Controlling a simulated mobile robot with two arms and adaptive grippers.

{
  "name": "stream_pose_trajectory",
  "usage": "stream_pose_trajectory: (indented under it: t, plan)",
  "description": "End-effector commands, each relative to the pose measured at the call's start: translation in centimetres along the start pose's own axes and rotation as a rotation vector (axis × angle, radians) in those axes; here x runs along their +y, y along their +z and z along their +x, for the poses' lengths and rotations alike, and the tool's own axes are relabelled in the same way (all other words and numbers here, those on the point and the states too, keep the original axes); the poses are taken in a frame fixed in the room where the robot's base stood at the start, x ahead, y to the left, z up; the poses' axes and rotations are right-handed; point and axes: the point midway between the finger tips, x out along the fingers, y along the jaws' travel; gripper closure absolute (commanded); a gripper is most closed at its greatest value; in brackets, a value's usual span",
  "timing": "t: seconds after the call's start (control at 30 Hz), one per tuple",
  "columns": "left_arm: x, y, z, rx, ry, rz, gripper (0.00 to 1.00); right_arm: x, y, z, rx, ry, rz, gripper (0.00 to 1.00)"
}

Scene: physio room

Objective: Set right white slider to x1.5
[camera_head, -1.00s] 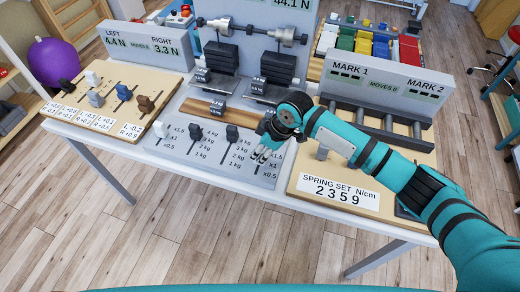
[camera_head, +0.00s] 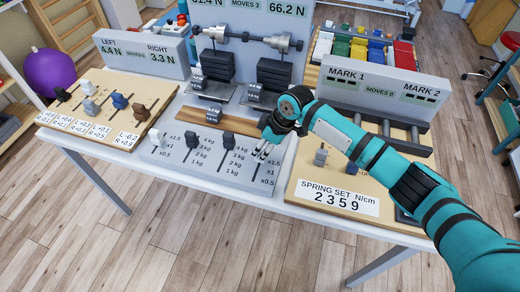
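The right white slider is not clearly visible; my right gripper (camera_head: 263,154) covers its place on the grey panel (camera_head: 222,181). The gripper's fingers point down at the upper end of the right scale, near its x1.5 label (camera_head: 273,162). Whether they are closed on the slider is too small to tell. The right-hand force display (camera_head: 286,10) above reads 66.2 N. The left white slider (camera_head: 157,138) stands near the x1.5 mark of the left scale. My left gripper is not in view.
Two dark kg sliders (camera_head: 191,140) (camera_head: 229,139) stand left of my gripper. A wooden board with several small knobs (camera_head: 95,95) lies at the left. The spring set board (camera_head: 337,197) lies at the right under my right arm. Weight stacks (camera_head: 272,74) stand behind.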

Motion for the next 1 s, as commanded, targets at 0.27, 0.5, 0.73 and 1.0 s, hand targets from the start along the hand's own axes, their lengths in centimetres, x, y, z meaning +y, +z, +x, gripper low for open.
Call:
stream_pose_trajectory:
  t: [0.27, 0.5, 0.73, 1.0]
  plan:
    - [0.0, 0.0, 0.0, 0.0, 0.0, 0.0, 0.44, 0.1, 0.0, -0.1, 0.0, 0.001, 0.002, 0.56]
    - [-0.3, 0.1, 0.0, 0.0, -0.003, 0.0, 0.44, 0.0, 0.0, -0.3, 0.0, -0.002, 0.003, 0.56]
    - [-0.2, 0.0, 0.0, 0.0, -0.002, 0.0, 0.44, 0.1, 0.0, -3.6, 0.002, 0.002, 0.002, 0.56]
    - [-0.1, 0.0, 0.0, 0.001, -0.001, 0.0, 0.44, 0.1, 0.0, -9.2, 0.002, 0.002, 0.001, 0.56]
